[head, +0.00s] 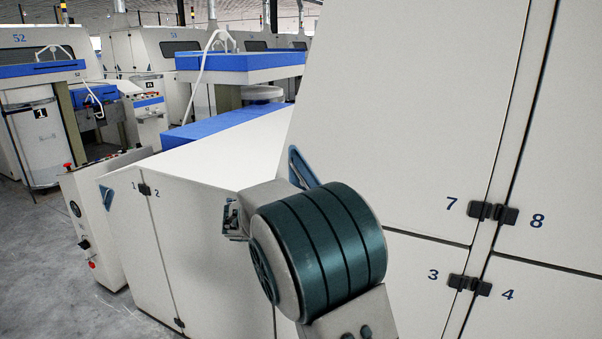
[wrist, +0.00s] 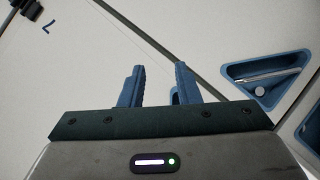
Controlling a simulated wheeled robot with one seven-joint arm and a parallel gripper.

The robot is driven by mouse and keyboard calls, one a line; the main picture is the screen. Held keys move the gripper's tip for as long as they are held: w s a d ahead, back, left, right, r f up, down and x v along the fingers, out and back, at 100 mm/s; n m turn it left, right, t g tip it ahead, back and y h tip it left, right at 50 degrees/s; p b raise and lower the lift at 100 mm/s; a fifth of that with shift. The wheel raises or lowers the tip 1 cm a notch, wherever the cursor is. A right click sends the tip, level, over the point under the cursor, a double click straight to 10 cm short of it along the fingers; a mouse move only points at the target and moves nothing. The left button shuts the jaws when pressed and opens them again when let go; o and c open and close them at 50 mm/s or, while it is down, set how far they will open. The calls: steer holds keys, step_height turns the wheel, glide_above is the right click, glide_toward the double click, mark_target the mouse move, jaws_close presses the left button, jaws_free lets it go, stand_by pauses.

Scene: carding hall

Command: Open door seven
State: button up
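Door seven (head: 400,110) is the large pale upper panel in the head view, marked with a dark 7 at its lower right. It lies flush and looks shut. A blue triangular recessed handle (head: 302,168) shows at its lower left, partly behind my arm. In the wrist view the 7 (wrist: 47,26) appears turned, at the upper left. My gripper (wrist: 158,80) has two blue fingers spread apart in front of the panel, with nothing seen held. In the head view my arm hides the fingers.
A blue triangular recess with a metal bar (wrist: 262,80) lies across the seam; another recess (wrist: 312,130) is at the right edge. Black hinge-like blocks (head: 480,210) sit between 7 and 8, and others (head: 463,283) between 3 and 4. Open floor (head: 30,260) lies left.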

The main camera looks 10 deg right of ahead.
mark_target(301, 180)
steer(key=w+a+r+t+h+p, duration=0.2)
steer(key=w+a+r+t, duration=0.25)
steer(key=w+a, duration=0.5)
steer(key=shift+t, duration=0.45)
steer(key=p+x, duration=0.2)
steer(key=x, duration=0.3)
steer(key=p+x, duration=0.2)
steer(key=x, duration=0.4)
steer(key=shift+s+r+p, duration=0.1)
steer(key=shift+r+p, duration=0.1)
steer(key=shift+p, duration=0.15)
steer(key=shift+w+d+f, duration=0.15)
steer(key=shift+w+d, duration=0.25)
steer(key=shift+d, duration=0.15)
jaws_close()
